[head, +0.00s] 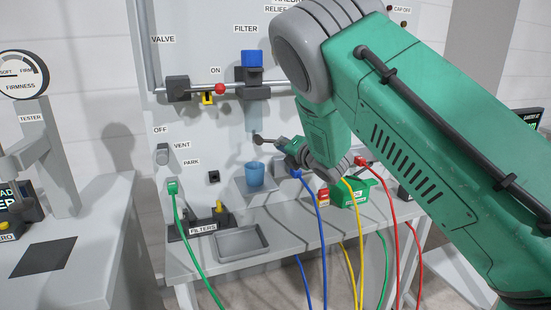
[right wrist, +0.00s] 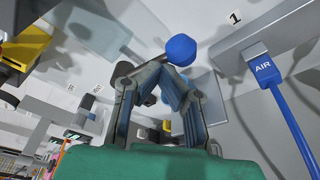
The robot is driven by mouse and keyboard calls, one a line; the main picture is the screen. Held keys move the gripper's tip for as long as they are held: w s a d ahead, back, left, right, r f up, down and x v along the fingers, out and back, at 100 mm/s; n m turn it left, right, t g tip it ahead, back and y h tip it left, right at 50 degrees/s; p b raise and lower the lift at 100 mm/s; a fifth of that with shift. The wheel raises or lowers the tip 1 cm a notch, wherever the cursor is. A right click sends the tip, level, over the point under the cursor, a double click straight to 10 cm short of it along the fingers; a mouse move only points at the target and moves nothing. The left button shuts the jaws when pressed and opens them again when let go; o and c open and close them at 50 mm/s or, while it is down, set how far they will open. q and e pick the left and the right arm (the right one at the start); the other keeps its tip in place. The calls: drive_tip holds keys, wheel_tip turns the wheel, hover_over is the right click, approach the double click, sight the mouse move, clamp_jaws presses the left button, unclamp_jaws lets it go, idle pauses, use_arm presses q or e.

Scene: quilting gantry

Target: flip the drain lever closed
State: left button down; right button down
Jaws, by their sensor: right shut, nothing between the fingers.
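My right gripper (head: 280,142) is shut and empty, just right of this knob. In the right wrist view my gripper (right wrist: 163,73) has its fingertips together, near a blue round thing (right wrist: 181,49) and a dark rounded piece (right wrist: 124,68). Whether it touches either is unclear. My left gripper is out of view.
A blue cup (head: 255,174) stands on a small shelf below the knob. A blue AIR connector (right wrist: 262,69) and its cable hang close by on the right. An empty grey tray (head: 241,244) lies on the bench. Several hanging cables crowd the area under my right arm.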

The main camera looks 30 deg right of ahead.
drive_tip(key=shift+s+d+r, duration=0.1)
drive_tip(key=shift+d, duration=0.2)
idle(0.4)
